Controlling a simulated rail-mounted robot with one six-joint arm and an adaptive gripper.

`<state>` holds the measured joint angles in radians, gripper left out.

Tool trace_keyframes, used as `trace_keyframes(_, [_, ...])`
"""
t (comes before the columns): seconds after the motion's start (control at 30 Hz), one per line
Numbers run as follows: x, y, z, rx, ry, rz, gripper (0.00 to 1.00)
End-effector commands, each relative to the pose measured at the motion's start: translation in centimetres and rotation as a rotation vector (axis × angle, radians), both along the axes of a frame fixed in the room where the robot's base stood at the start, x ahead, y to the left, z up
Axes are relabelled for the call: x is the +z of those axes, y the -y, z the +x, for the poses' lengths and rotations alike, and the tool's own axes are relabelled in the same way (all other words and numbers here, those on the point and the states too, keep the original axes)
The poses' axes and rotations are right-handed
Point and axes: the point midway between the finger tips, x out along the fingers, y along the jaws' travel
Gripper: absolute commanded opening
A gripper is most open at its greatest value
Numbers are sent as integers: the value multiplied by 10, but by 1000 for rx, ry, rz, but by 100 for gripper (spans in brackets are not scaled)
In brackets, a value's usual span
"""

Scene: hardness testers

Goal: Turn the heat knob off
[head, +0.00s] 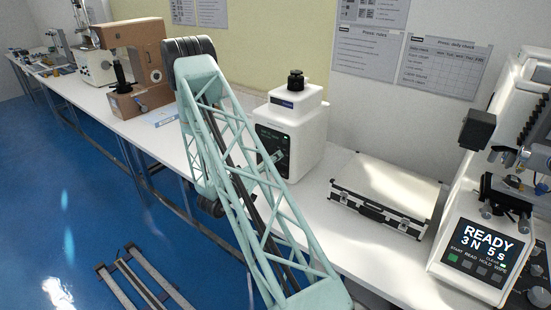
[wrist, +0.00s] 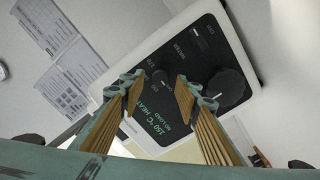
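The white machine (head: 302,125) with a black front panel stands on the bench in the head view. In the wrist view its black panel (wrist: 195,65) shows tilted, with green text reading 150 °C HEAT and NO LOAD. A large round black knob (wrist: 228,88) is on the panel, right of my fingers. In the head view my arm partly covers the panel.
A silver and black case (head: 385,190) lies on the bench right of the machine. A tester with a READY screen (head: 480,243) stands at the far right. A brown machine (head: 137,65) stands to the left. Posted sheets (head: 367,52) hang on the wall behind.

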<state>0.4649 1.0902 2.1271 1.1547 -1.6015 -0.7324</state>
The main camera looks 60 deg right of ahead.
Motion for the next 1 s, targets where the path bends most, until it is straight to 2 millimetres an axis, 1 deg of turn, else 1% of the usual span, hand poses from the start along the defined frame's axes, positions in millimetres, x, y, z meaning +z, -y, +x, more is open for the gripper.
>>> trace_keyframes(0.2, [0,-25,3,3,1,0,30])
trace_keyframes(0.6, [0,-69,4,3,0,0,30])
trace_keyframes(0.8, [0,-85,5,2,0,1,30])
trace_keyframes(1.0, [0,-92,4,-1,0,1,30])
